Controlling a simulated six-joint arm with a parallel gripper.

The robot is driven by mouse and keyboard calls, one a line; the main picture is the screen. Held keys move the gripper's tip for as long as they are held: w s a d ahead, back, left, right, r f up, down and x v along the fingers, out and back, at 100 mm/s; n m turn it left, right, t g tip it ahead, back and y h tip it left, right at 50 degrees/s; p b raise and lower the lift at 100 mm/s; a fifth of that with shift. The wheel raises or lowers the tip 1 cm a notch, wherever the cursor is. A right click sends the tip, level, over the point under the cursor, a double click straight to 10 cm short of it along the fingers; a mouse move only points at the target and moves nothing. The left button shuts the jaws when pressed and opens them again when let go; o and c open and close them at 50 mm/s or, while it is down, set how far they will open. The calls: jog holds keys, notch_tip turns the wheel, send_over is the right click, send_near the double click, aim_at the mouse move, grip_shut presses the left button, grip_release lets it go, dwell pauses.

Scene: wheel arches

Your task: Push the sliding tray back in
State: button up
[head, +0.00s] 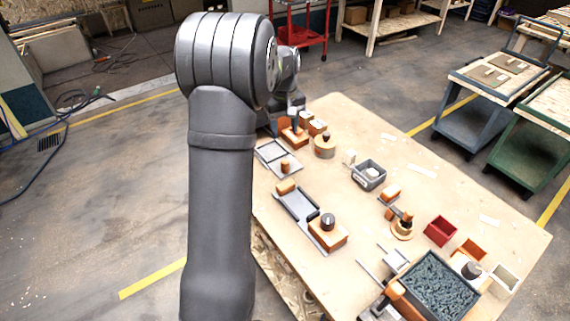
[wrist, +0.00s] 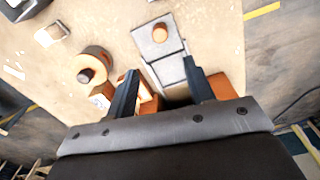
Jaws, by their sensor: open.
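A flat grey tray (head: 270,153) with an upright orange knob (head: 285,166) lies near the table's left edge in the head view. In the wrist view the tray (wrist: 149,45) shows two grey panels end to end, with the knob (wrist: 160,33) on the far one. Its near end is partly hidden by my gripper. My gripper (wrist: 161,66) is open, its two fingers on either side of the tray's near end, with nothing held. Whether a finger touches the tray I cannot tell. In the head view my arm hides part of the gripper.
Orange blocks (head: 294,138) stand by the gripper; one (wrist: 222,86) is beside the right finger. A round wooden piece (head: 324,148) is nearby. A long grey slide (head: 297,204) with wooden blocks lies nearer the camera.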

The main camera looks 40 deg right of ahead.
aim_at(285, 161)
notch_tip(285, 161, down, 16)
jog(key=shift+r, duration=0.25)
grip_shut()
jog(key=shift+w, duration=0.1)
